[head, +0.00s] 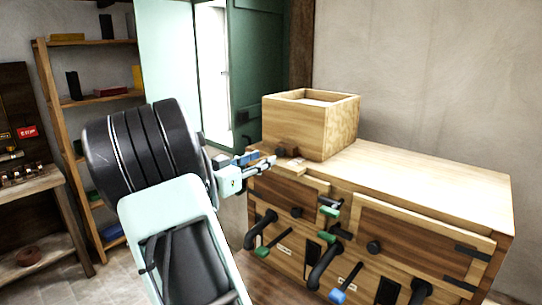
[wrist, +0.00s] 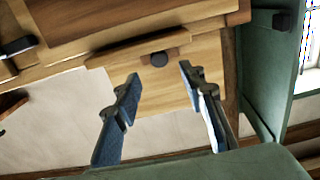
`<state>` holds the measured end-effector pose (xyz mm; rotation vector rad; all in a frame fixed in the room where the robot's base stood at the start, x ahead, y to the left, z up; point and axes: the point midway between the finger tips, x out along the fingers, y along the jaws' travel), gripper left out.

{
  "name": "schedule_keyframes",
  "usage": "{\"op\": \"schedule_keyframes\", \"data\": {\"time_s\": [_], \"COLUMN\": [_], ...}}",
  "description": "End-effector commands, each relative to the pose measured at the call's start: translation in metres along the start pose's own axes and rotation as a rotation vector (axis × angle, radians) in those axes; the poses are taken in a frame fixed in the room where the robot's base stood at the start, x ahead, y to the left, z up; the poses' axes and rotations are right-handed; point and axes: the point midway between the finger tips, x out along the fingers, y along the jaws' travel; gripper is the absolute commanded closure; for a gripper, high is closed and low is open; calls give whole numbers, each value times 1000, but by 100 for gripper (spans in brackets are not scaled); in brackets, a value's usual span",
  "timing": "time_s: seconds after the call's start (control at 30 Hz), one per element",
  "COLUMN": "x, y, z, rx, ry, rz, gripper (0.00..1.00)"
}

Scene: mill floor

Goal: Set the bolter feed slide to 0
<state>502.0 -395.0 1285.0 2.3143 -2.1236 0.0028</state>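The wooden feed box (head: 308,122) stands on the left end of the bolter chest. A dark round knob (head: 284,152) shows low on its front, and I take it to be the feed slide's knob. In the wrist view the knob (wrist: 159,60) sits on a small brown block against pale wood. My gripper (head: 268,161) is close to the knob at the chest's left end. In the wrist view my gripper (wrist: 160,73) is open and empty, its two fingertips on either side of the knob in the picture. I cannot tell the depth gap. No scale or number is readable.
The chest top (head: 430,175) is clear to the right. Several dark handles with green and blue ends stick out from the chest front, below and right of my gripper. A green door (head: 258,70) stands behind. A shelf (head: 105,98) is at the left.

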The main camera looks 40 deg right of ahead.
Motion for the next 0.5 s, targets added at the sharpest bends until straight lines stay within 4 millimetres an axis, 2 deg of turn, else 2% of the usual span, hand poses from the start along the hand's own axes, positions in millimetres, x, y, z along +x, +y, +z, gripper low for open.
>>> {"op": "schedule_keyframes", "data": {"time_s": [0.03, 0.2, 0.33, 0.5], "x": [-12, -39, -49, -52], "y": [-1, -1, 0, 0], "z": [0, 0, 0, 0], "rx": [0, 0, 0, -1], "ry": [-1, 0, 0, 1], "rz": [-4, -2, 0, 1], "gripper": [62, 62, 62, 62]}}
